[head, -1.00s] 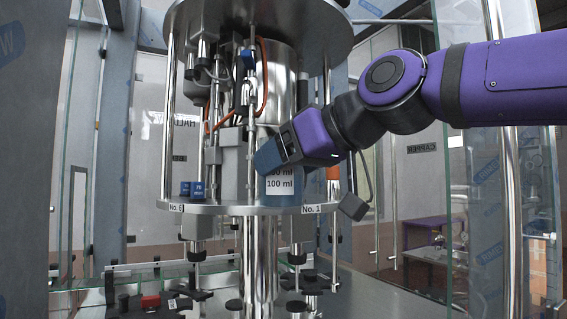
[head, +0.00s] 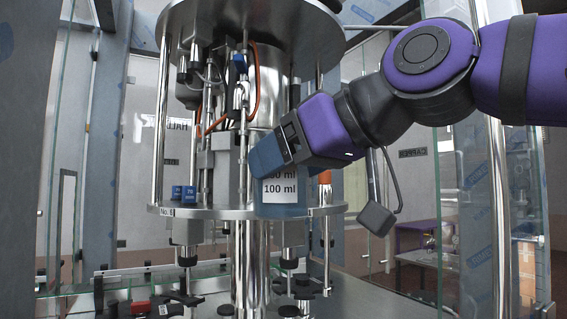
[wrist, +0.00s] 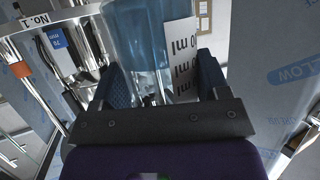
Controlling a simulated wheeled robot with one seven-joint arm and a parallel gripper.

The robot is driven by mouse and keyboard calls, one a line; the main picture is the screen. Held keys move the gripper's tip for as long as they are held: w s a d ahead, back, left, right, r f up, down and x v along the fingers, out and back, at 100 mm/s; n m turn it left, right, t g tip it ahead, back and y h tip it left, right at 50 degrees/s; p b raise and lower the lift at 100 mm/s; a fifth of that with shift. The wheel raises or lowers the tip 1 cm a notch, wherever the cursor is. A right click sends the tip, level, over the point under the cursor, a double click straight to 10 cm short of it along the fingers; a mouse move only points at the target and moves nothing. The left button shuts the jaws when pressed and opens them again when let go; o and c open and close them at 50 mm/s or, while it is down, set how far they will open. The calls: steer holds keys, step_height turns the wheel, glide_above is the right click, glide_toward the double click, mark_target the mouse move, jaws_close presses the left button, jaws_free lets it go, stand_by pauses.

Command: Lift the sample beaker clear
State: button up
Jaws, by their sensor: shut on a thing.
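The sample beaker (head: 280,190) is see-through blue with a white label reading 100 ml. My gripper (head: 264,158) comes in from the right, tilted down, and is shut on it. In the wrist view the beaker (wrist: 140,40) stands between the two dark blue jaws, its label on the right side. In the head view its lower end overlaps the rim of the round steel plate (head: 225,213). I cannot tell from the head view how far its base is from the plate.
Steel rods and a central column (head: 272,85) stand just behind the beaker. Glass panels (head: 498,180) close in on the right.

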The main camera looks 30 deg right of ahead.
steer(key=shift+s+a, duration=0.25)
steer(key=shift+s, duration=0.55)
steer(key=shift+s+a, duration=0.25)
steer(key=shift+s, duration=0.5)
